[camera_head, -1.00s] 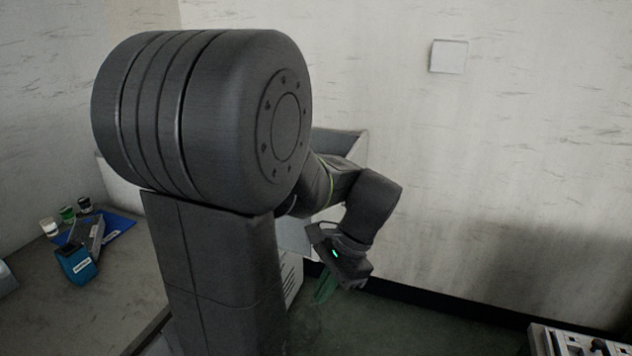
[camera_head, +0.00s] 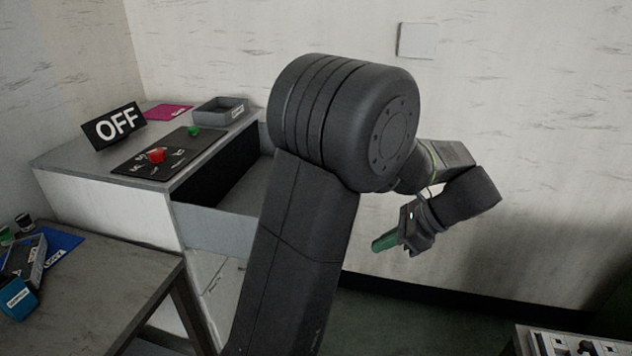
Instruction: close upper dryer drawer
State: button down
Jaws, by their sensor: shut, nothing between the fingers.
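The dryer (camera_head: 115,205) is a white cabinet with a grey top at the left. Its upper drawer (camera_head: 222,228) is pulled out, with a grey front and a dark gap behind it; my arm hides its right part. My gripper (camera_head: 383,243), with green fingers, is shut and empty. It is to the right of the drawer, apart from it, in front of the wall.
On the dryer top are an OFF sign (camera_head: 115,126), a black panel with a red knob (camera_head: 157,156), a grey tray (camera_head: 220,109) and a pink sheet (camera_head: 168,111). A table (camera_head: 110,290) stands at front left. Another bench (camera_head: 535,335) is at the lower right.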

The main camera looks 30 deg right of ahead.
aim_at(228, 228)
jog(key=i+l+u, duration=0.2)
jog(key=i+l, duration=0.5)
